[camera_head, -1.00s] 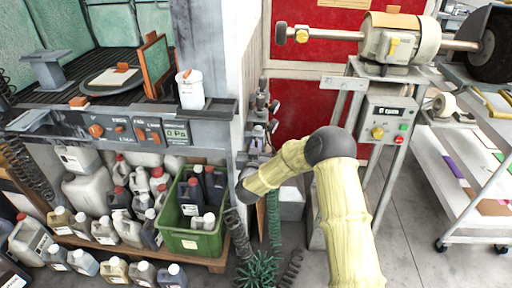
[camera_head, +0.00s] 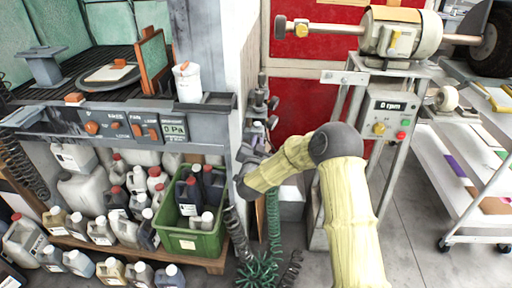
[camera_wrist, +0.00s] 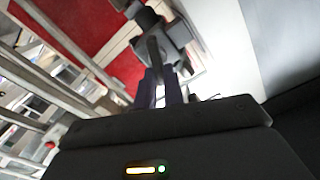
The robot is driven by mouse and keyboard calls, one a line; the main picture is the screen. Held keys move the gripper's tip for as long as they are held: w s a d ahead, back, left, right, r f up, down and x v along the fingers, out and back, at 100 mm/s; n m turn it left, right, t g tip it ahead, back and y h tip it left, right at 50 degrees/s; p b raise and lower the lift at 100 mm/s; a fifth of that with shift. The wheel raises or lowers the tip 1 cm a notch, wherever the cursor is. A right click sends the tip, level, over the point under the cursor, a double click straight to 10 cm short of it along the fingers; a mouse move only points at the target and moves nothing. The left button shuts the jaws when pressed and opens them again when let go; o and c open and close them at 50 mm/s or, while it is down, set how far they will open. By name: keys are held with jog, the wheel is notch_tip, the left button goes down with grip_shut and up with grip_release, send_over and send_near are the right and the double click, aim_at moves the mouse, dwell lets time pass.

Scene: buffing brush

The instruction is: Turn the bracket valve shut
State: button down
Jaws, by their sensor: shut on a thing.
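The bracket valve shows in the wrist view as a dark grey body (camera_wrist: 176,34) with a dark lever (camera_wrist: 154,50) reaching down toward me. My gripper (camera_wrist: 160,76) is shut on this lever, with one dark finger on each side of it. The lever's lower end is hidden between the fingers. In the head view, grey valve fittings (camera_head: 261,103) stand on the narrow wall edge right of the workbench. My pale yellow arm reaches to just below them. My fingers are hard to make out there, and the lever's angle cannot be told.
A buffing machine (camera_head: 398,36) stands on a frame at the right, with a control box (camera_head: 390,117) reading 0 rpm. A green crate (camera_head: 190,243) of bottles sits low at the left. Coiled hoses (camera_head: 273,225) hang under the valve. A shelf cart (camera_head: 475,165) stands far right.

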jog(key=shift+d+f+m+b, duration=0.1)
jog(key=shift+f+m+b, duration=0.15)
jog(key=shift+m+b, duration=1.7)
jog(key=shift+d+f+m+b, duration=0.15)
jog(key=shift+f+m+b, duration=0.15)
jog(key=shift+m+b, duration=1.65)
jog(key=shift+d+f+m+b, duration=0.1)
jog(key=shift+f+m+b, duration=0.15)
jog(key=shift+m+b, duration=1.65)
jog(key=shift+s+m+p, duration=0.1)
jog(key=shift+m+p, duration=0.6)
jog(key=shift+m, duration=0.1)
jog(key=c, duration=1.5)
grip_release()
jog(key=shift+r, duration=0.1)
jog(key=s+p, duration=0.1)
jog(key=s, duration=1.6)
jog(key=shift+s+a, duration=0.15)
jog(key=shift+a, duration=0.1)
